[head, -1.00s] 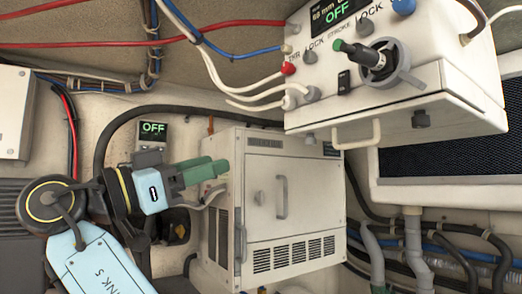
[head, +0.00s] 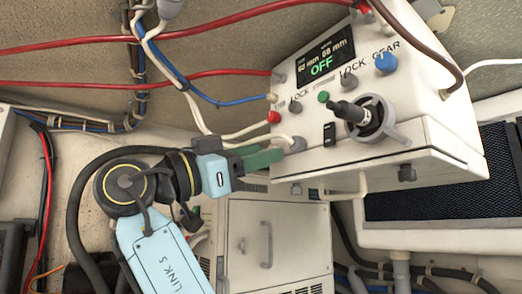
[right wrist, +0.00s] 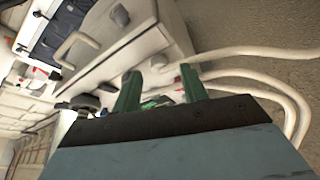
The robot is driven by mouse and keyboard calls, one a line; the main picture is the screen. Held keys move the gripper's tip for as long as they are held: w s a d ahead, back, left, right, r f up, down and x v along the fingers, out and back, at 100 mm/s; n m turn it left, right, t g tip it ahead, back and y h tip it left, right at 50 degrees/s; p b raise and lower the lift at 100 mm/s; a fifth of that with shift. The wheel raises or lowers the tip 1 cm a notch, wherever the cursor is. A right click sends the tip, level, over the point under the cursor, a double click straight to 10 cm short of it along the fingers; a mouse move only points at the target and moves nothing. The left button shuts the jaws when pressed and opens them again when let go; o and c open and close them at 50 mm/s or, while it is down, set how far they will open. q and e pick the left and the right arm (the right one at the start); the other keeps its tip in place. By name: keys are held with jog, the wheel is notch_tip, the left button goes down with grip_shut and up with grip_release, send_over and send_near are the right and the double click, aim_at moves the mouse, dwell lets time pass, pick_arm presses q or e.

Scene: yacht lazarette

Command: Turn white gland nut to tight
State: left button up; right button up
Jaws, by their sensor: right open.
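The white gland nut (head: 287,141) is on the lower left edge of the white control box (head: 430,150), where a white cable runs in. It is small and partly hidden by my gripper's fingertips, and its tightness cannot be read. My right gripper (head: 281,155) comes in from the left in the head view, with its green fingers close beside the nut. In the right wrist view the two green fingers (right wrist: 160,88) stand apart, with the box's edge and cable fittings beyond them. I cannot tell whether they touch the nut. My left gripper is not in view.
A red gland nut (head: 273,117) sits just above. A grey knob (head: 297,145) is right beside the fingertips. A white cabinet (head: 275,235) stands below. Cables cross the left side.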

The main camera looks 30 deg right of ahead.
jog(key=shift+d+r, duration=0.2)
jog(key=shift+d, duration=0.3)
grip_shut()
